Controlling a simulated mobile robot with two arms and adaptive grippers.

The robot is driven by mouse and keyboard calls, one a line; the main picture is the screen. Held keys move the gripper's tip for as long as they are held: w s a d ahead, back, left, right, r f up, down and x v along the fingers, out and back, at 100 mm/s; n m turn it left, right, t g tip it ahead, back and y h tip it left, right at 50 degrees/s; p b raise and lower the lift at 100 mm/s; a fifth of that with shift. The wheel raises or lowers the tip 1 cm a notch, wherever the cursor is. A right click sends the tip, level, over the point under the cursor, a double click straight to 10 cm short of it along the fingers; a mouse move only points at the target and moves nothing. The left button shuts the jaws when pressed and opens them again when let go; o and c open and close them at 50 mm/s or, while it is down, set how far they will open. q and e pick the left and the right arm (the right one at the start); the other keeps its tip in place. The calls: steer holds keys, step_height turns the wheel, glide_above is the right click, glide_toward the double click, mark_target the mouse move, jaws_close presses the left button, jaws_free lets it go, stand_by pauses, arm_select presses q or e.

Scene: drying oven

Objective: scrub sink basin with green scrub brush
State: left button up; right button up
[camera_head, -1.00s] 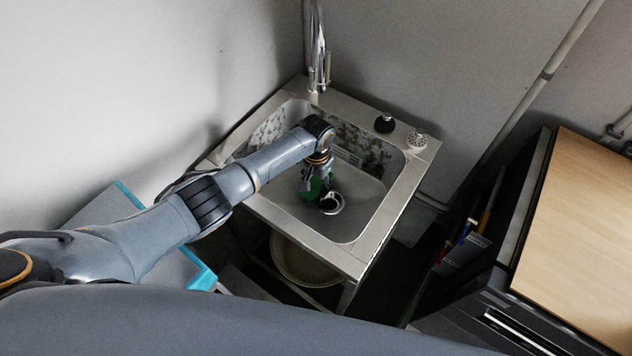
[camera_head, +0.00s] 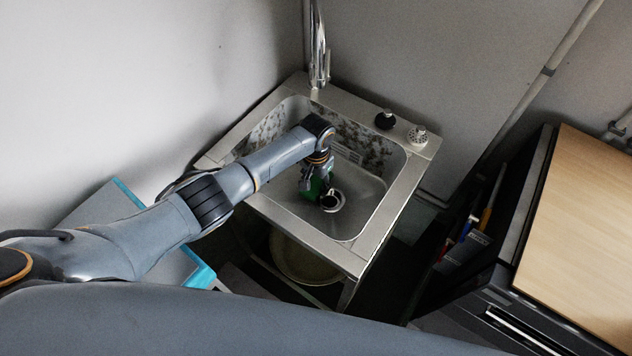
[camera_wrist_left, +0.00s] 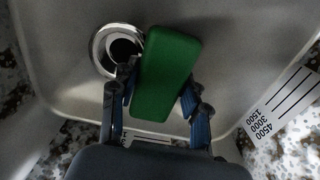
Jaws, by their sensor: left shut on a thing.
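The sink basin (camera_head: 368,196) is a grey metal tub with dark speckled stains along its upper walls. My left gripper (camera_head: 322,190) reaches down into it and is shut on the green scrub brush (camera_head: 309,188). In the left wrist view the green brush (camera_wrist_left: 166,72) sits between the two fingers of my left gripper (camera_wrist_left: 158,98), just beside the round drain (camera_wrist_left: 118,50). I cannot tell whether the brush touches the basin floor. Stains (camera_wrist_left: 292,135) and a printed scale label (camera_wrist_left: 280,105) show on the basin wall. My right gripper is not in view.
A chrome faucet (camera_head: 318,50) stands at the sink's back corner. A black knob (camera_head: 385,119) and a perforated metal piece (camera_head: 418,136) sit on the right rim. A wooden-topped unit (camera_head: 580,240) stands to the right. A wall (camera_head: 120,80) rises close on the left.

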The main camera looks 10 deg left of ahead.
arm_select(q)
steer(key=shift+f+b, duration=0.4)
steer(key=shift+f, duration=0.1)
steer(key=shift+d, duration=0.15)
